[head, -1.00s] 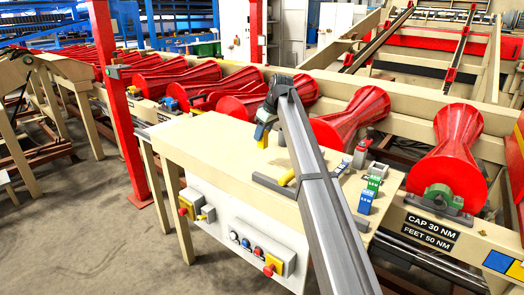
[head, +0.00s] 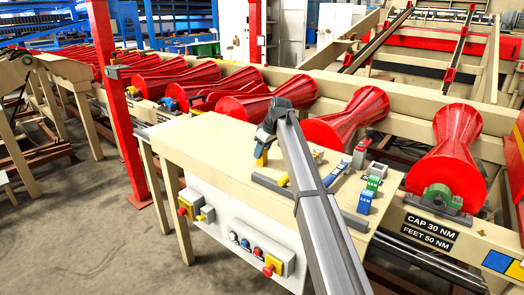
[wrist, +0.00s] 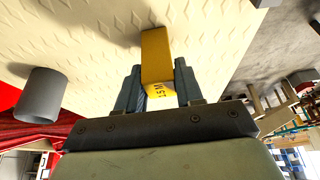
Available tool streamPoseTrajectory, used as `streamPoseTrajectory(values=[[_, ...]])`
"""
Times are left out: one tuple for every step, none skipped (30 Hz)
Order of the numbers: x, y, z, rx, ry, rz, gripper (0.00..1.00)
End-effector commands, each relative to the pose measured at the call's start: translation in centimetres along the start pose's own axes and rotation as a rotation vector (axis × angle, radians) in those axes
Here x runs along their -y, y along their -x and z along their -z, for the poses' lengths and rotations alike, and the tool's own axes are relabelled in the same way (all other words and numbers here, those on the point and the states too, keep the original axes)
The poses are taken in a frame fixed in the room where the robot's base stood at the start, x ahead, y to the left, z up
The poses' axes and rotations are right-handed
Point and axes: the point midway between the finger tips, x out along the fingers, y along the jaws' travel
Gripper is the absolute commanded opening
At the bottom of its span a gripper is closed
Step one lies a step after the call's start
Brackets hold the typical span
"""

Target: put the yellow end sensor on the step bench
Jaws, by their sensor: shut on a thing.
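My gripper (head: 262,150) is over the beige bench top (head: 205,140), left of the blue and green blocks. It is shut on the yellow end sensor (head: 262,158), a small yellow block. In the wrist view the sensor (wrist: 157,55) sits between the two fingertips of my gripper (wrist: 158,88), with dark lettering on its near face. Its far end points at the pale, diamond-patterned surface. A shadow lies beside it on the left. I cannot tell whether the sensor touches the surface.
A dark grey bar (head: 270,185) and a small yellow piece (head: 283,180) lie on the bench near my arm. Blue blocks (head: 365,202) and a green block (head: 372,184) stand to the right. Red rollers (head: 350,118) run behind. The bench's left part is clear.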

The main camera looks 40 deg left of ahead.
Motion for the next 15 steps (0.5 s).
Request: streamPoseTrajectory(values=[[0.01, -0.10, -0.05, 0.000, 0.000, 0.000, 0.37], [0.00, -0.08, -0.03, 0.000, 0.000, 0.000, 0.40], [0.00, -0.07, -0.03, 0.000, 0.000, 0.000, 0.44], [0.00, -0.07, -0.03, 0.000, 0.000, 0.000, 0.47], [0.00, -0.06, -0.03, 0.000, 0.000, 0.000, 0.49], [0.00, -0.06, -0.03, 0.000, 0.000, 0.000, 0.53], [0.00, -0.06, -0.02, 0.000, 0.000, 0.000, 0.56], [0.00, -0.06, -0.02, 0.000, 0.000, 0.000, 0.59], [0.00, -0.05, -0.02, 0.000, 0.000, 0.000, 0.62], [0.00, -0.05, -0.02, 0.000, 0.000, 0.000, 0.62], [0.00, -0.05, -0.02, 0.000, 0.000, 0.000, 0.62], [0.00, -0.05, -0.02, 0.000, 0.000, 0.000, 0.62], [0.00, -0.05, -0.02, 0.000, 0.000, 0.000, 0.62], [0.00, -0.05, -0.02, 0.000, 0.000, 0.000, 0.62], [0.00, -0.03, -0.02, 0.000, 0.000, 0.000, 0.62]])
